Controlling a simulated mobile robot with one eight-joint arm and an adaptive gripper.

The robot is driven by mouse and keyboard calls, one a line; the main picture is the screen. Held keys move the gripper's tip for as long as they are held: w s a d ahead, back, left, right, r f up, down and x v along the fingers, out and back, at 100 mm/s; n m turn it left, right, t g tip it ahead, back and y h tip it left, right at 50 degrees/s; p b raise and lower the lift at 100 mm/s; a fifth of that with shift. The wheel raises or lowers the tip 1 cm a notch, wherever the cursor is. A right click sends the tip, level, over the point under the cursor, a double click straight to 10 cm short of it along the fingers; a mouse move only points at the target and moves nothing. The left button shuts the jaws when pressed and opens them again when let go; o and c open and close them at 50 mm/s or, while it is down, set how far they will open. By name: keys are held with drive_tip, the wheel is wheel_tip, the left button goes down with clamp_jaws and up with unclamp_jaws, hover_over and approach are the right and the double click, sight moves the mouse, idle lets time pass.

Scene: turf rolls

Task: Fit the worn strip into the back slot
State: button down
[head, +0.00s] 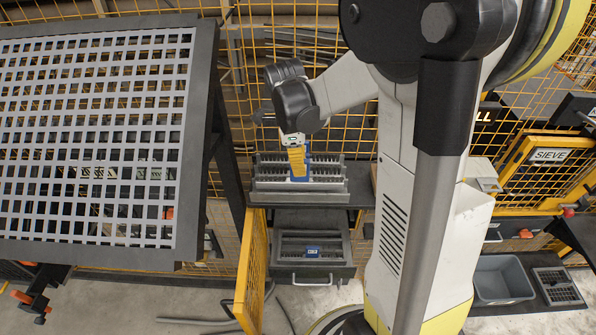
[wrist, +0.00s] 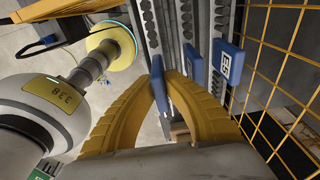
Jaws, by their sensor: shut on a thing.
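My gripper (head: 298,170) points down over a grey rack (head: 273,195) that carries several long grey strips. In the wrist view its yellow fingers (wrist: 167,82) are shut on a blue grip (wrist: 157,76), which appears to belong to a grey strip (wrist: 151,28). Two more blue grips stand to the right of it, one beside the fingers (wrist: 194,62) and one with white lettering (wrist: 229,64). The fingers hide part of the held grip. I cannot tell how worn the strip is, nor whether it sits in a slot or is clear of the rack.
Below the rack is an open grey drawer (head: 311,274) with a blue label (head: 312,251). A yellow mesh door (head: 252,270) stands open at its left. Yellow mesh fencing (head: 338,140) stands close behind the rack. A big sieve screen (head: 95,140) fills the left.

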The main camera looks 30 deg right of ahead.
wheel_tip(320, 180, down, 3)
drive_tip(key=shift+r, duration=0.1)
drive_tip(key=c, duration=1.6)
unclamp_jaws()
